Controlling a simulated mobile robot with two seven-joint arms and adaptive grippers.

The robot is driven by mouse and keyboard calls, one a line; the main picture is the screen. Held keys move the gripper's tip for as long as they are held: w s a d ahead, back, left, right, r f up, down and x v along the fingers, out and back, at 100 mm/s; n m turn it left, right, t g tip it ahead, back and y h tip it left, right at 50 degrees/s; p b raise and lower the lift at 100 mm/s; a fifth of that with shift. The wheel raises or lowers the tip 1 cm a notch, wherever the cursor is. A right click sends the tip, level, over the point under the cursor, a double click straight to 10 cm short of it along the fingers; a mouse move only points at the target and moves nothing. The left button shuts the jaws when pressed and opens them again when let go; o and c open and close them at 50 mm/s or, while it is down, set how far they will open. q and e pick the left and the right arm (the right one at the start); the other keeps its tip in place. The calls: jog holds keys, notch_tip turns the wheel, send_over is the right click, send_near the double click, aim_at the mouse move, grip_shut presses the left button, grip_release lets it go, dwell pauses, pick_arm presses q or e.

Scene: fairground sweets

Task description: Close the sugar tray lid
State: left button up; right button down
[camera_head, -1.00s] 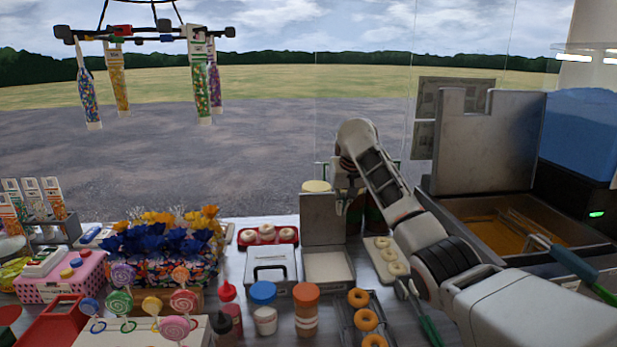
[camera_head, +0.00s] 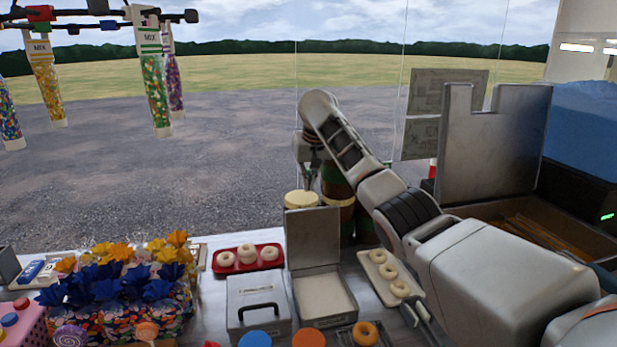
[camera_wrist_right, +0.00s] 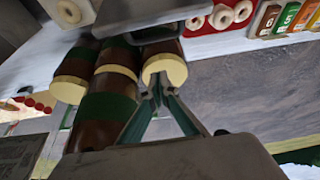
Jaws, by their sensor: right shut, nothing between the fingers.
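The sugar tray (camera_head: 325,298) is a low metal box with pale white contents on the counter. Its lid (camera_head: 313,238) stands upright at the tray's back edge, so the tray is open. My right gripper (camera_head: 309,186) points down behind the lid's top edge, over a yellow-topped jar. Its closed fingertips (camera_wrist_right: 158,82) show in the right wrist view, with nothing between them. A grey metal panel (camera_wrist_right: 140,14) at the top of that view looks like the lid, apart from the fingers. My left gripper is not in view.
Brown jars with yellow tops (camera_head: 300,200) stand close behind the lid. A closed metal box (camera_head: 258,298) is on the tray's left, a board of pale doughnuts (camera_head: 388,274) on its right. A red doughnut tray (camera_head: 247,258) lies behind left.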

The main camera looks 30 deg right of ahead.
aim_at(306, 203)
jog(key=x, duration=0.5)
jog(key=shift+w+f, duration=0.15)
jog(key=shift+f, duration=0.1)
jog(key=shift+s+p, duration=0.3)
jog(key=shift+s, duration=0.1)
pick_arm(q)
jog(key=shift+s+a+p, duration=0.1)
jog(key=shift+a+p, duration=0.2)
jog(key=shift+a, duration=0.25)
pick_arm(e)
jog(key=s, duration=0.3)
jog(key=shift+a+f, duration=0.1)
jog(key=shift+a, duration=0.3)
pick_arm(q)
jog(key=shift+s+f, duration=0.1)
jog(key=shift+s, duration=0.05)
